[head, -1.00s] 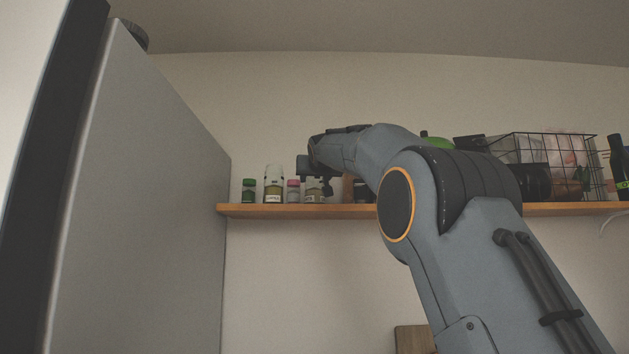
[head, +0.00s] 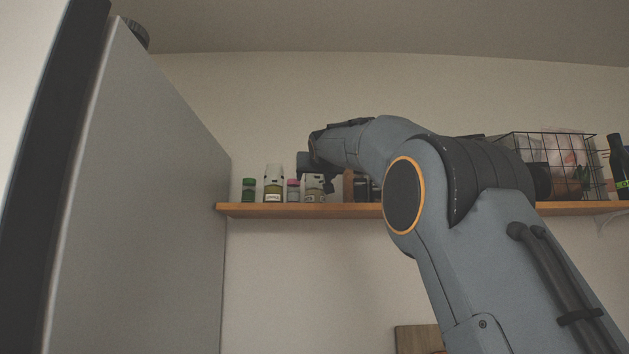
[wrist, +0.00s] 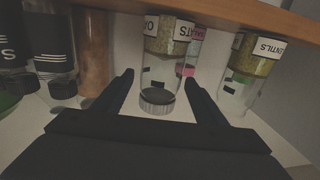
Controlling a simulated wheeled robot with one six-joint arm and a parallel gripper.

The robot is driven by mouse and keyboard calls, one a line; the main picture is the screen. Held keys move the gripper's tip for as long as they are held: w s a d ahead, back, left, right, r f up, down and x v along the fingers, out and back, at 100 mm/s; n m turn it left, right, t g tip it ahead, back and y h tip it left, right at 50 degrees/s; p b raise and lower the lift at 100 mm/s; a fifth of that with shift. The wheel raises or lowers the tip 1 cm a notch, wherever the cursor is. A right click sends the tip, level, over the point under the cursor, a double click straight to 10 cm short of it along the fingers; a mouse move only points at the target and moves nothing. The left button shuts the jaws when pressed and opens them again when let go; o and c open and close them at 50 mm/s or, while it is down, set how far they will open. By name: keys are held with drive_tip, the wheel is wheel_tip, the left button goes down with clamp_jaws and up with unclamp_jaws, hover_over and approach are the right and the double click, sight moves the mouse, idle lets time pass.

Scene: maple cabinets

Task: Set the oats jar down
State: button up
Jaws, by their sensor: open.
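The oats jar (wrist: 165,60) is clear with pale contents, a white label partly reading "O" and a ribbed lid. It shows upside down in the wrist view, between my gripper's two fingers (wrist: 158,80), with visible gaps on both sides. My gripper is open around it. In the head view the oats jar (head: 314,186) stands upright on the wooden shelf (head: 290,210), partly covered by my gripper (head: 322,182).
A lentils jar (head: 273,185), a pink-lidded jar (head: 293,190) and a green jar (head: 249,190) stand left of it. A brown jar (wrist: 93,55) and dark-labelled jars (wrist: 48,50) are on the other side. A wire basket (head: 560,165) is farther right. A tall grey panel (head: 140,200) bounds the left.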

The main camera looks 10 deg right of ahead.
drive_tip(key=s+b, duration=0.5)
drive_tip(key=s, duration=0.5)
drive_tip(key=shift+s+a, duration=0.35)
drive_tip(key=shift+a, duration=0.1)
drive_tip(key=shift+f, duration=0.1)
